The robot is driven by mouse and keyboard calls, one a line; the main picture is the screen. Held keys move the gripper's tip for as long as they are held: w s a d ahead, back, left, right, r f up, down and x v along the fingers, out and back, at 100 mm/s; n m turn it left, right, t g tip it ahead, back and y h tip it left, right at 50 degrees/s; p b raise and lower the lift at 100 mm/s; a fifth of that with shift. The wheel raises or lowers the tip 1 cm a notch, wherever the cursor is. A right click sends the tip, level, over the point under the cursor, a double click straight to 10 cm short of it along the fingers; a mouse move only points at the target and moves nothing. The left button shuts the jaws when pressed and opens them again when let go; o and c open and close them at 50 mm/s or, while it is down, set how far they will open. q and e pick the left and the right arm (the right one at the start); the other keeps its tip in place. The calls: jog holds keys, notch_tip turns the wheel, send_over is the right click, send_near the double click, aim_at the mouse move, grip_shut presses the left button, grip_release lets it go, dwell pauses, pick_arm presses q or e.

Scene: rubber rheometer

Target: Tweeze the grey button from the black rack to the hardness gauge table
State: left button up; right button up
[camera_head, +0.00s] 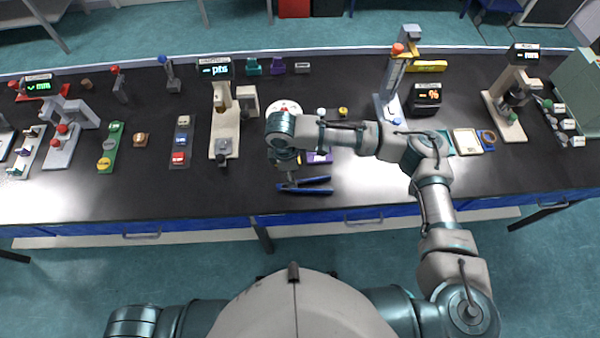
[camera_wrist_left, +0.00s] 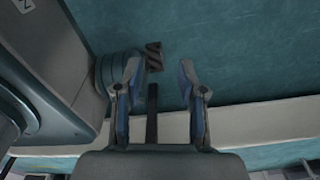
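A black rack (camera_head: 182,150) stands left of centre with a red button at its front and paler ones behind; a grey one cannot be told for certain. The gauge with the "pts" display (camera_head: 215,68) and its pale base (camera_head: 222,146) stands right of this rack. Blue tweezers (camera_head: 318,191) are near the table's front edge, tips to the right. My right gripper (camera_head: 290,182) points down at their left end; its fingers are too small to tell their grip. My left gripper (camera_wrist_left: 161,72) is open and empty over the floor, outside the head view.
A green rack (camera_head: 112,148) and a small brown block (camera_head: 140,139) stand at left. A purple piece (camera_head: 320,157) lies under my right forearm. A tall stand (camera_head: 393,80) and a "%" display (camera_head: 427,95) are at right. The front table strip left of the tweezers is clear.

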aim_at(300, 188)
jog(key=d+f+b, duration=0.2)
jog(key=b, duration=0.1)
jog(key=shift+f+b, duration=0.3)
jog(key=shift+f, duration=0.05)
jog(key=shift+a+f+b, duration=0.3)
jog(key=shift+f+b, duration=0.25)
jog(key=shift+b, duration=0.05)
jog(key=shift+a+f+b, duration=0.3)
jog(key=shift+f+b, duration=0.2)
jog(key=shift+b, duration=0.1)
jog(key=shift+f, duration=0.3)
jog(key=shift+d+f, duration=0.4)
jog(key=shift+f, duration=0.3)
jog(key=shift+d+f, duration=0.4)
jog(key=shift+f, duration=0.3)
pick_arm(q)
jog(key=w+d+r, duration=0.1)
jog(key=w+r, duration=0.1)
jog(key=w, duration=0.4)
jog(key=w+d+r, duration=0.2)
jog(key=w+r, duration=0.1)
jog(key=w, duration=0.4)
jog(key=shift+w+d+r+t, duration=0.2)
jog(key=shift+w+t, duration=0.1)
jog(key=shift+t, duration=0.1)
pick_arm(e)
jog(key=shift+f, duration=0.15)
